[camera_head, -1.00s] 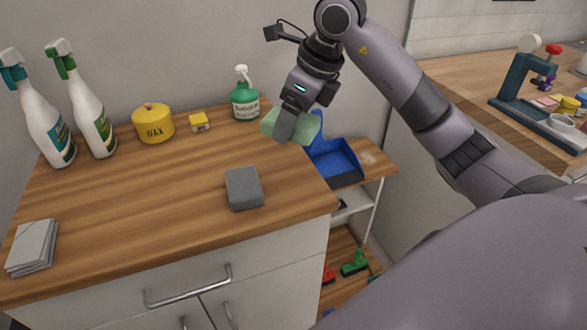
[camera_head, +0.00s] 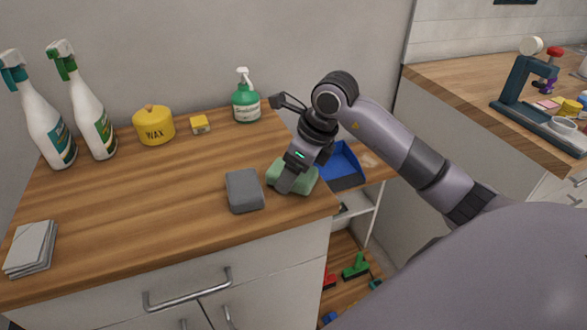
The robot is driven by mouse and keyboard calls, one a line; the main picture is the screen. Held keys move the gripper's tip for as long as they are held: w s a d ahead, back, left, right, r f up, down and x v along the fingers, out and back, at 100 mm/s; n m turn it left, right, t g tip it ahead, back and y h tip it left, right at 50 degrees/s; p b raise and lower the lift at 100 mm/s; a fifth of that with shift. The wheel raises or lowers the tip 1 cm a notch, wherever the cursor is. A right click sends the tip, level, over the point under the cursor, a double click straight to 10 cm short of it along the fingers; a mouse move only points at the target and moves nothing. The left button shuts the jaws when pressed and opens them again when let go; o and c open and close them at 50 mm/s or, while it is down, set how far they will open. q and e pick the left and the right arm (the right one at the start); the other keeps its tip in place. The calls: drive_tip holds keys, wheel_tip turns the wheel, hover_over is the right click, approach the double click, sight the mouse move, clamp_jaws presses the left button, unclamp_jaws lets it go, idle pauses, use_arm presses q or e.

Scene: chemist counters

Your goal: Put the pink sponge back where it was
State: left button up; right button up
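A small pink piece (camera_head: 547,104), possibly the pink sponge, lies on the far right counter beside the microscope; it is too small to be sure. My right gripper (camera_head: 284,185) points down at the right part of the near wooden counter. Its fingers are around a pale green sponge (camera_head: 307,178), which is at or just above the counter top. I cannot tell whether the sponge rests on the wood. A grey sponge (camera_head: 244,190) lies just left of it. My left gripper is not in view.
Two spray bottles (camera_head: 92,115), a yellow wax tin (camera_head: 153,125), a small yellow box (camera_head: 200,124) and a green pump bottle (camera_head: 246,103) stand along the back. Grey cloths (camera_head: 31,248) lie front left. The counter's middle is clear.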

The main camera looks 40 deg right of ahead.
drive_tip(key=shift+f+b, duration=0.3)
drive_tip(key=o, duration=0.9)
drive_tip(key=shift+r, duration=0.1)
drive_tip(key=shift+o, duration=0.6)
drive_tip(key=shift+s, duration=0.1)
drive_tip(key=shift+a+f, duration=0.1)
drive_tip(key=shift+f, duration=0.1)
drive_tip(key=shift+r, duration=0.1)
